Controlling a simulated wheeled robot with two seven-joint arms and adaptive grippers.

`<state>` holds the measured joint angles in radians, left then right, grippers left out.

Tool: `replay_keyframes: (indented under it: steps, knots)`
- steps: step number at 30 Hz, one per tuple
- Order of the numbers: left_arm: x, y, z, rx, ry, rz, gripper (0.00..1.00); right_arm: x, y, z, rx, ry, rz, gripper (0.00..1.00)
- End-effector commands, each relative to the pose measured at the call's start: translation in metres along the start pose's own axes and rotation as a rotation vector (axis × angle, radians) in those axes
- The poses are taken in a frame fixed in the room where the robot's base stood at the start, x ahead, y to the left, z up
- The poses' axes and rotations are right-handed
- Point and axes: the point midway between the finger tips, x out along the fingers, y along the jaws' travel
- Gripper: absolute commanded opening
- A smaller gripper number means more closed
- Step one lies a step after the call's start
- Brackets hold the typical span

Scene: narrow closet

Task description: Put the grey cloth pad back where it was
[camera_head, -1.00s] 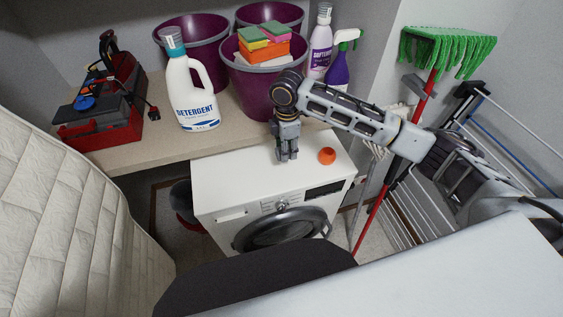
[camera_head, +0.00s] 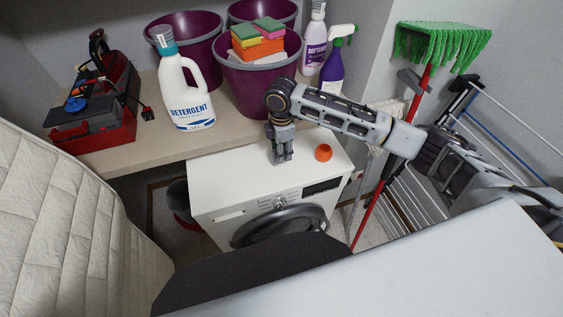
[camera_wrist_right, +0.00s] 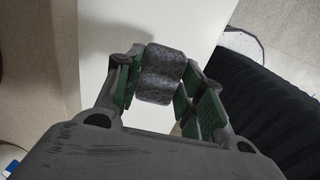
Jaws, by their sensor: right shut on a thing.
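The grey cloth pad (camera_wrist_right: 158,73) shows in the right wrist view as a dark grey, speckled, folded or rolled bundle between the green-lined fingers. My right gripper (camera_head: 281,157) is shut on it, above the white top of the washing machine (camera_head: 225,180). In the head view the fingers point down and the pad cannot be made out from them. I cannot tell whether the pad touches the machine top. My left gripper is not in view.
An orange ball (camera_head: 323,152) sits on the machine top, right of my gripper. Behind is a shelf (camera_head: 235,128) with a detergent bottle (camera_head: 187,95), purple buckets (camera_head: 250,88) and a red toolbox (camera_head: 95,125). The machine top left of my gripper is clear.

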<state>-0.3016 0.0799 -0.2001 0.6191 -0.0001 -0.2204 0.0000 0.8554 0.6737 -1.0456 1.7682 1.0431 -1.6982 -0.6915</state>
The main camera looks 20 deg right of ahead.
Motion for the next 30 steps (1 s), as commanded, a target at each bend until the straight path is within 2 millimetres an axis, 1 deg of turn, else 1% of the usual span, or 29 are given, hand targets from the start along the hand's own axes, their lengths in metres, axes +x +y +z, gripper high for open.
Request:
replay_keyframes:
  steps: [3, 6, 15, 18, 20, 30]
  knots:
    - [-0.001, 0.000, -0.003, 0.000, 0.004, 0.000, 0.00, 0.012, 0.000, 0.000, -0.001, 0.000, -0.001, 0.19]
    - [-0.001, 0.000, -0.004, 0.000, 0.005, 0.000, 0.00, 0.016, 0.000, 0.000, -0.001, 0.000, 0.000, 0.19]
    - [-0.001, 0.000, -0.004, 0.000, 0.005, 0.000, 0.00, 0.016, 0.000, 0.000, -0.001, 0.000, 0.000, 0.19]
    - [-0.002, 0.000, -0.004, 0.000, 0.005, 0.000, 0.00, 0.020, 0.000, 0.000, -0.001, 0.000, 0.000, 0.19]
    - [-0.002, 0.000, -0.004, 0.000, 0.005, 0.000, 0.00, 0.024, 0.000, 0.000, 0.000, 0.001, -0.001, 0.19]
    - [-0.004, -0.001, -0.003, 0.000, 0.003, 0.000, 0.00, 0.062, -0.001, 0.000, 0.000, -0.001, -0.001, 0.19]
